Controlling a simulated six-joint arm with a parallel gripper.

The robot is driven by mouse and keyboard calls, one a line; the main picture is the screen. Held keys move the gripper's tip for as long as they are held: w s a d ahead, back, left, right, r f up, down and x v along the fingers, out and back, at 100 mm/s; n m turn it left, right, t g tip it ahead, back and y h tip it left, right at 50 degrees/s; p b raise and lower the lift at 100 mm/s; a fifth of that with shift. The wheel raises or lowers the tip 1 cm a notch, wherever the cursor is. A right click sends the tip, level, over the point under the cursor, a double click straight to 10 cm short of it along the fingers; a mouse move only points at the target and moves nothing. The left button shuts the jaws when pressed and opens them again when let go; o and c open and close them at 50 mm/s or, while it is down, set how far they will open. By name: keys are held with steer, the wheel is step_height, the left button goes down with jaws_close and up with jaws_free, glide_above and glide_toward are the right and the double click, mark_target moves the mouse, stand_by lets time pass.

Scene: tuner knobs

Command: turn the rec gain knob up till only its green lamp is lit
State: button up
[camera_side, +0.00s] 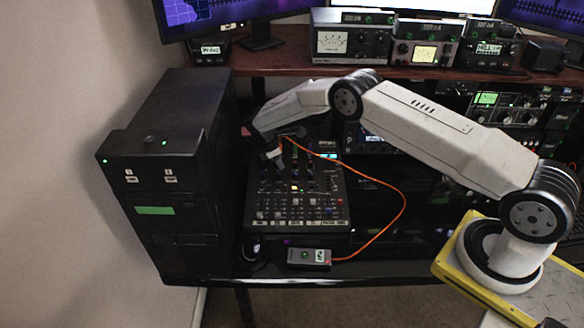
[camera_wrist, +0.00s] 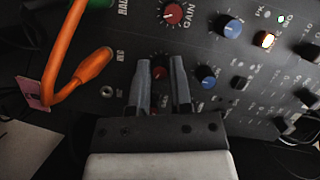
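The mixer (camera_side: 298,205) stands on the black desk. In the wrist view, a red knob (camera_wrist: 172,14) beside the word GAIN is at the top. I cannot read "rec" beside it. A smaller red knob (camera_wrist: 160,73) sits between the fingers of my gripper (camera_wrist: 161,62), with narrow gaps showing on both sides. The gripper looks open. Small lamps (camera_wrist: 281,19) near the letters PK are at the upper right; one looks pale green and lit. An amber button (camera_wrist: 265,39) glows below them. In the side view the fingertips are hard to make out.
An orange cable (camera_side: 388,190) loops from the mixer to a small box (camera_side: 309,257) at the desk's front edge; its plug end (camera_wrist: 85,75) shows left of the fingers. Blue knobs (camera_wrist: 231,27) lie right of the fingers. A black cabinet (camera_side: 160,200) stands left of the mixer.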

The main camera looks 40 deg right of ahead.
steer(key=o, duration=0.4)
steer(key=shift+c, duration=0.2)
steer(key=shift+r, duration=0.1)
steer(key=v, duration=0.7)
steer(key=shift+r, duration=0.25)
steer(key=shift+a+r, duration=0.1)
steer(key=s+a+r+m+t+y, duration=0.25)
steer(key=s+r+m, duration=0.35)
steer(key=s+r, duration=0.5)
steer(key=s+r+m+y, duration=0.1)
steer(key=s+m, duration=0.5)
steer(key=s, duration=1.4)
steer(key=shift+s+a+r+t, duration=0.15)
steer(key=shift+s+a+t, duration=0.15)
steer(key=shift+t, duration=0.15)
